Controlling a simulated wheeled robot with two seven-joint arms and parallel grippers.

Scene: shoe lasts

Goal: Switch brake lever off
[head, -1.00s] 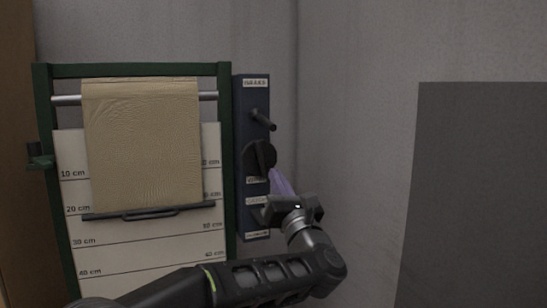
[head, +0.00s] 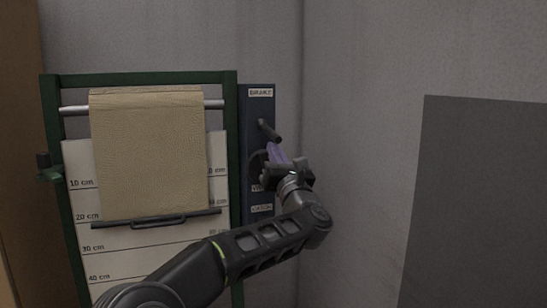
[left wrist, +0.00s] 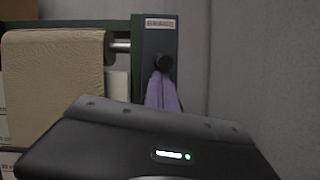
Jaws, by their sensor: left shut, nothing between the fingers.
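The brake lever (head: 269,131) is a dark rod sticking out from the upper part of a blue panel (head: 258,110), under a white label. In the left wrist view its round dark end (left wrist: 163,63) faces me. My left gripper (head: 275,152) has purple fingers that are shut and empty, just below the lever. In the left wrist view the fingertips (left wrist: 162,90) reach up to just under the lever's end; I cannot tell whether they touch it. The gripper hides part of a dark round knob lower on the panel. My right gripper is not in view.
Left of the panel stands a green frame (head: 233,150) with a tan leather sheet (head: 150,150) hanging over a metal bar, before a white board marked in centimetres. A grey panel (head: 475,200) is at the right. The wall behind is bare.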

